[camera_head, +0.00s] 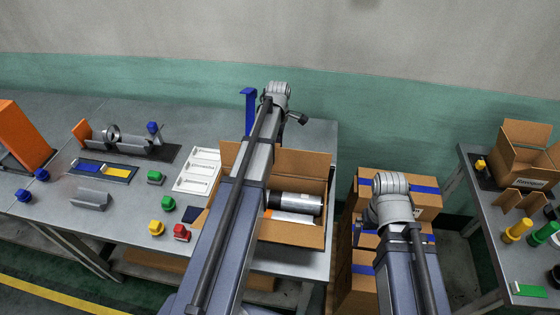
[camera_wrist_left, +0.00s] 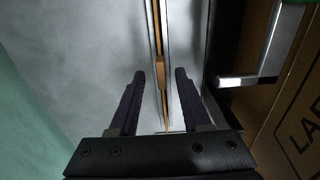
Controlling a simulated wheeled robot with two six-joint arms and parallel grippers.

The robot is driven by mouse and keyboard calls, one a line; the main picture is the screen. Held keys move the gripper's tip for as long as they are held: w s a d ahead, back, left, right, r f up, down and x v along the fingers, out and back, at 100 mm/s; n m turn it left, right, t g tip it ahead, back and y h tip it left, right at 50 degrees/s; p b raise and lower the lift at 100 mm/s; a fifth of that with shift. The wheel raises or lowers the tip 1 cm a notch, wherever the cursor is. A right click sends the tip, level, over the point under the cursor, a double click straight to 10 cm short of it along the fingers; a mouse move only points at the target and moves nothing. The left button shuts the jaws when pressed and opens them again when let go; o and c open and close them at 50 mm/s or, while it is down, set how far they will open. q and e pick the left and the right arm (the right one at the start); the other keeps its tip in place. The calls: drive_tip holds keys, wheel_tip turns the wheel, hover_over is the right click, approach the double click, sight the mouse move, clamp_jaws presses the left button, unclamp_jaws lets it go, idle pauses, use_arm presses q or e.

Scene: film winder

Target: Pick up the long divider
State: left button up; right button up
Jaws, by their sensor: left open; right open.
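In the left wrist view my left gripper (camera_wrist_left: 160,90) is open, with one dark finger on each side of a thin brown strip seen edge-on (camera_wrist_left: 158,65). The strip runs between two pale, narrow edges and looks like the long divider, though I cannot be sure. The fingers do not visibly touch it. In the head view my left arm reaches over the open cardboard box to the back of the table; its fingers cannot be made out there. My right arm stands right of the table, and its jaws are hidden.
The open box (camera_head: 286,160) holds a dark and silver cylinder (camera_head: 294,203). A blue upright bracket (camera_head: 248,103) stands behind it. Stacked cartons (camera_head: 425,200) stand right of the table. A labelled cardboard side (camera_wrist_left: 305,115) is close on the right in the left wrist view.

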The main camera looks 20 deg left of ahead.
use_arm(q)
drive_tip(key=f+b, duration=0.2)
drive_tip(key=f, duration=0.1)
drive_tip(key=f+b, duration=0.1)
drive_tip(key=shift+d+f, duration=0.15)
drive_tip(key=shift+d, duration=0.15)
clamp_jaws()
idle(0.3)
